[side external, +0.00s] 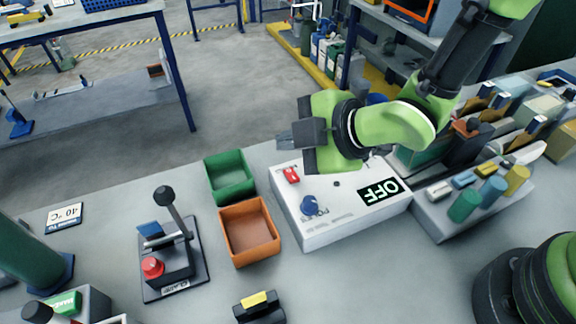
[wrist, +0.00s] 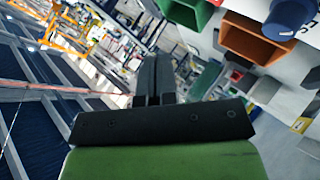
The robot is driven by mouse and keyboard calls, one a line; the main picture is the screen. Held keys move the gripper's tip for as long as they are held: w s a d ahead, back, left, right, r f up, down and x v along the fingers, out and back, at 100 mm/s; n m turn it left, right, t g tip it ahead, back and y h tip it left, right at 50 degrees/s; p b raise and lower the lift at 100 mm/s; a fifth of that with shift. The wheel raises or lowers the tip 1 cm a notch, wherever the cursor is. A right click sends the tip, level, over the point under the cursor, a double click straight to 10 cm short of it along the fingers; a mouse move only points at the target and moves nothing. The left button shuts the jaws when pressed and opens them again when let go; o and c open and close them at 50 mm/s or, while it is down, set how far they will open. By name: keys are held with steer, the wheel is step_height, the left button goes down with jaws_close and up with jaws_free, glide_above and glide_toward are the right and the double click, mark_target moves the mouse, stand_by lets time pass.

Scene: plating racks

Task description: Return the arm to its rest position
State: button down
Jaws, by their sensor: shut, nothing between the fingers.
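My gripper (side external: 286,138) is held in the air above the back edge of the white control box (side external: 318,232), pointing left in the side view. Its dark fingers are together and hold nothing. In the wrist view the fingers (wrist: 153,78) are side by side, with no object between them. My green and black arm reaches in from the upper right.
A green bin (side external: 231,178) and an orange bin (side external: 249,232) stand left of the box. A lever fixture (side external: 172,258) with a red knob is further left. Racks and coloured cylinders (side external: 464,204) crowd the right. The box display reads OFF.

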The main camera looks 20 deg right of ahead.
steer(key=shift+s+r, duration=0.1)
steer(key=shift+r, duration=0.3)
steer(key=s+d+r+m+h, duration=0.2)
steer(key=d+r+m+h, duration=0.2)
steer(key=d+r+m, duration=0.85)
steer(key=s+d+r+m, duration=0.3)
steer(key=s+d+m, duration=0.1)
steer(key=s, duration=0.4)
steer(key=s+d+r+m+g, duration=0.1)
steer(key=s+d+m, duration=0.3)
steer(key=s, duration=0.4)
steer(key=shift+d+r+m+g, duration=0.2)
steer(key=shift+r+m+g, duration=0.1)
steer(key=shift+r+m, duration=0.6)
